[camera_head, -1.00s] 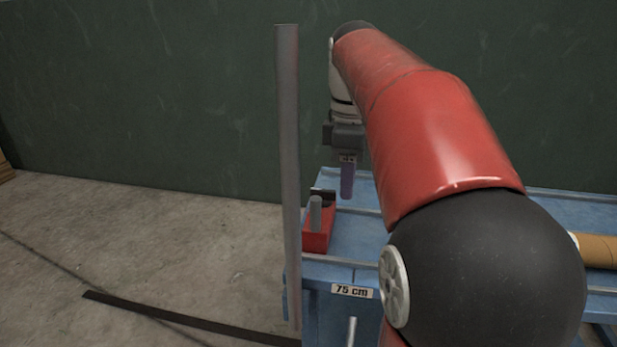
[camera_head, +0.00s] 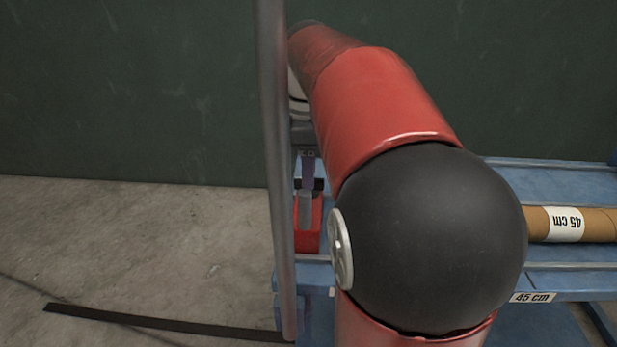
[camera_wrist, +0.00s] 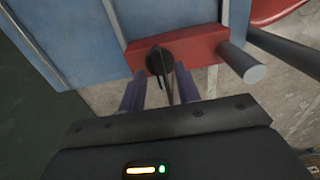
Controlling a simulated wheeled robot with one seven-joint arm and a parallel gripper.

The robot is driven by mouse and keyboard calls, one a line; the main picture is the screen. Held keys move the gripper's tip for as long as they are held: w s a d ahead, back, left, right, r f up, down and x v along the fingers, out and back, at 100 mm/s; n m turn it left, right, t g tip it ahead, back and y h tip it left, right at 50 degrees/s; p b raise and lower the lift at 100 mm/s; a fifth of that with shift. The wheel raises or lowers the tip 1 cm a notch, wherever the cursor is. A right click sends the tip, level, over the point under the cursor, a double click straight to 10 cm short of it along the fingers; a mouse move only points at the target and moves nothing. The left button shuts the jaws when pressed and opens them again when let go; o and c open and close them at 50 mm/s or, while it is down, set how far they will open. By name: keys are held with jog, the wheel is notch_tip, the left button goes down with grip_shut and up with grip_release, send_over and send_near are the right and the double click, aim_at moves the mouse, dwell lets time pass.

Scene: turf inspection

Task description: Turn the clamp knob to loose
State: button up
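The clamp is a red block at the table's left edge, with a grey rod (camera_head: 305,211) sticking out; in the wrist view the red clamp block (camera_wrist: 205,48) lies across the upper middle. Its black clamp knob (camera_wrist: 158,59) shows between my fingertips. My gripper (camera_wrist: 159,76) is open, with one purple finger to each side of the knob and a visible gap on both sides. In the head view my gripper (camera_head: 308,170) is just above the red clamp, partly hidden by my arm and a grey post. Contact with the knob cannot be told.
A tall grey post (camera_head: 272,150) stands close on the left of the clamp. A dark strip (camera_head: 150,320) lies on the concrete floor. A green wall is behind.

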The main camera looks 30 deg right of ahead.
jog(key=shift+f, duration=0.7)
grip_shut()
